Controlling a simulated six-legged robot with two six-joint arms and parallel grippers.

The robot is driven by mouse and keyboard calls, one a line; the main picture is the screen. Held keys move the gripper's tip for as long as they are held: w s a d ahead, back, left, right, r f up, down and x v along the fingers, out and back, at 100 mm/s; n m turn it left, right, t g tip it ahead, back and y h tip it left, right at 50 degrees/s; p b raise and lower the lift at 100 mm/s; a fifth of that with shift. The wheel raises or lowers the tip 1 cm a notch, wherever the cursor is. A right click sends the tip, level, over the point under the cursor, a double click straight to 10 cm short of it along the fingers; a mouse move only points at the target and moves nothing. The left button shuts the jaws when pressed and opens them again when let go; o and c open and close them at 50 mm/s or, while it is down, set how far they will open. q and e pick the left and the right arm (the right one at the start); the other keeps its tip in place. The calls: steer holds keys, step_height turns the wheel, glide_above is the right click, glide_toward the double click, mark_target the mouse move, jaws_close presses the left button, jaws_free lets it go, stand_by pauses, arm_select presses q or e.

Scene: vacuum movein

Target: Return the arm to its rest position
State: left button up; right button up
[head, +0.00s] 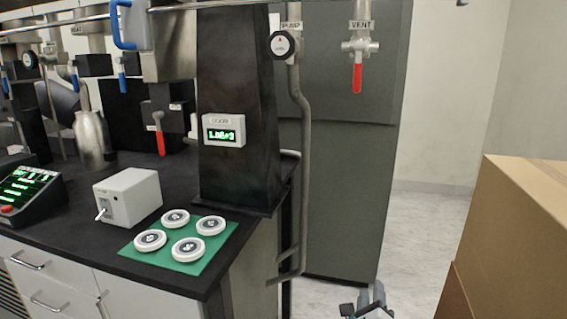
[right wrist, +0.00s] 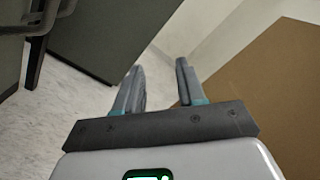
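My right gripper (head: 368,308) shows at the bottom edge of the head view, in front of the pale floor and left of the cardboard box. In the right wrist view its two grey fingers (right wrist: 160,88) stand apart with nothing between them, so it is open and empty. Pale floor and the dark cabinet show beyond the fingertips. My left gripper is not in the head view.
Cardboard boxes (head: 520,235) stand close on the right; one fills the right of the wrist view (right wrist: 270,90). A dark cabinet (head: 345,200) stands behind. The black bench (head: 90,225) at left carries a green mat (head: 190,265) with several white discs. Pale floor (head: 420,240) lies between.

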steer(key=s+f+n+g+y, duration=0.2)
steer(key=s+f+n, duration=0.1)
steer(key=f, duration=0.4)
steer(key=s+f+n+g+y, duration=0.1)
steer(key=s+f+n+g, duration=0.15)
steer(key=f, duration=0.45)
steer(key=s+a+f+n+g+y, duration=0.2)
steer(key=s+a+f+n+g, duration=0.15)
steer(key=s+f+n, duration=0.55)
steer(key=s+a+f+n+g+y, duration=0.3)
steer(key=s+f+g, duration=0.2)
steer(key=s, duration=0.7)
steer(key=s+a+n+g+y, duration=0.1)
steer(key=s+a+n+g, duration=0.25)
steer(key=s+n, duration=0.65)
step_height(320, 180, up, 26)
steer(key=p, duration=2.6)
steer(key=shift+d+f+g, duration=0.15)
steer(key=shift+d+g, duration=0.05)
steer(key=shift+g, duration=0.15)
